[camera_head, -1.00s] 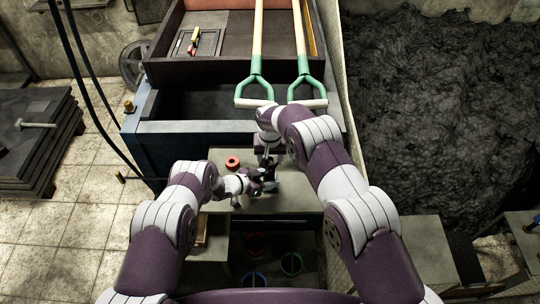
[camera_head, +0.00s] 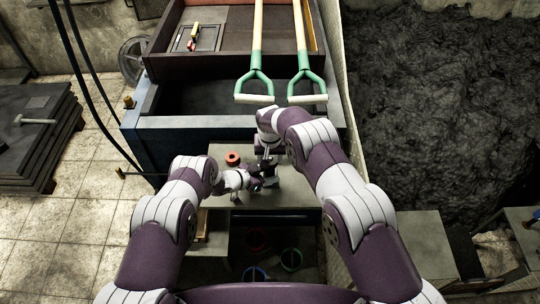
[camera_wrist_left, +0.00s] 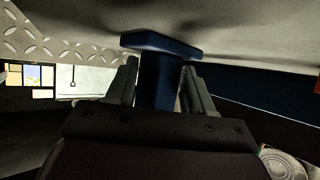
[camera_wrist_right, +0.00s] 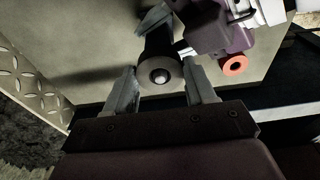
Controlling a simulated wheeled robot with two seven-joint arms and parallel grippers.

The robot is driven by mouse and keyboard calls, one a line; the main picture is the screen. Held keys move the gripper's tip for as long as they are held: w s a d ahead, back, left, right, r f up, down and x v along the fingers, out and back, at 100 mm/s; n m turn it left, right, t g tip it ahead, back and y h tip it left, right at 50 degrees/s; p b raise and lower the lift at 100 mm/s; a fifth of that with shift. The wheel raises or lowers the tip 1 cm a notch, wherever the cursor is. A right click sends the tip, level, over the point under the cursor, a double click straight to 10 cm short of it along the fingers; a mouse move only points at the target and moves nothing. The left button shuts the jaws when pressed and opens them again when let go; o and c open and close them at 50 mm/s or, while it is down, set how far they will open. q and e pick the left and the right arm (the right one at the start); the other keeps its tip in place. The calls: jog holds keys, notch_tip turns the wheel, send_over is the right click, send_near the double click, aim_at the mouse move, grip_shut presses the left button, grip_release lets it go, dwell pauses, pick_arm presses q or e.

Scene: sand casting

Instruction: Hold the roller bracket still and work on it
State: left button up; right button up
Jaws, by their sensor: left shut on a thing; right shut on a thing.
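A dark blue T-shaped piece (camera_wrist_left: 158,85), which looks like the roller bracket, is between the fingers of my left gripper (camera_wrist_left: 159,70) in the left wrist view. Its wide plate lies against the pale bench top. My left gripper is shut on its stem. In the right wrist view my right gripper (camera_wrist_right: 160,75) is shut on a dark cylinder with a round grey end (camera_wrist_right: 160,76); I cannot tell whether this is the roller or a tool. In the head view both grippers are close together over the bench (camera_head: 300,190), and the held things are mostly hidden.
A red-orange ring (camera_head: 232,158) lies on the bench beside my left gripper; it also shows in the right wrist view (camera_wrist_right: 234,66). Two green-handled shovels (camera_head: 254,88) rest above a dark trough behind. Buckets (camera_head: 291,260) stand below the bench. Dark sand fills the right side.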

jog(key=shift+f, duration=0.5)
jog(key=o, duration=1.1)
pick_arm(q)
jog(key=shift+d, duration=0.1)
pick_arm(e)
jog(key=shift+a, duration=0.1)
jog(key=r, duration=0.4)
jog(key=s+r, duration=0.1)
jog(key=r, duration=0.6)
jog(key=shift+s+r, duration=0.2)
jog(key=shift+r, duration=0.2)
pick_arm(q)
jog(key=o, duration=0.6)
jog(key=shift+c, duration=0.2)
